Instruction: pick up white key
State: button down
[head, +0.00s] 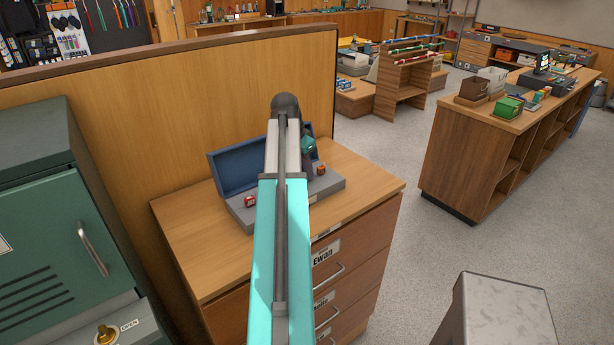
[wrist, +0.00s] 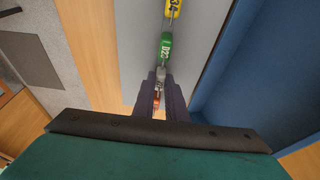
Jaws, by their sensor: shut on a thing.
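In the wrist view, my gripper (wrist: 160,84) points down into the grey base of an open key case (wrist: 140,45). Its dark fingers are shut on a small pale grey-white piece (wrist: 160,75), which looks like the white key; its details are too small to read. A green key tag (wrist: 165,47) marked D22 lies just beyond the fingertips, and a yellow tag (wrist: 173,9) lies farther along. A red-orange piece (wrist: 158,100) shows between the fingers. In the head view, the case (head: 335,187) is on the wooden drawer cabinet; my arm hides its middle and the fingertips.
The blue lid (head: 232,168) stands open at the case's back. Red pieces (head: 248,201) show in the base. A wooden partition (head: 200,105) rises behind, and a green locker (head: 60,220) stands left. The cabinet top (head: 190,225) is bare left of the case.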

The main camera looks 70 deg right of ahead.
jog(key=shift+r, duration=0.1)
jog(key=shift+r+b, duration=1.15)
jog(key=shift+r, duration=0.5)
jog(key=s+a+b, duration=0.2)
jog(key=s+a, duration=0.2)
jog(key=a, duration=0.2)
jog(key=s+a+r+b, duration=0.1)
jog(key=s+a+b, duration=0.2)
jog(key=a, duration=0.4)
jog(key=shift+s+a+r, duration=0.2)
jog(key=shift+s+r, duration=0.05)
jog(key=shift+s, duration=0.6)
jog(key=shift+r, duration=0.15)
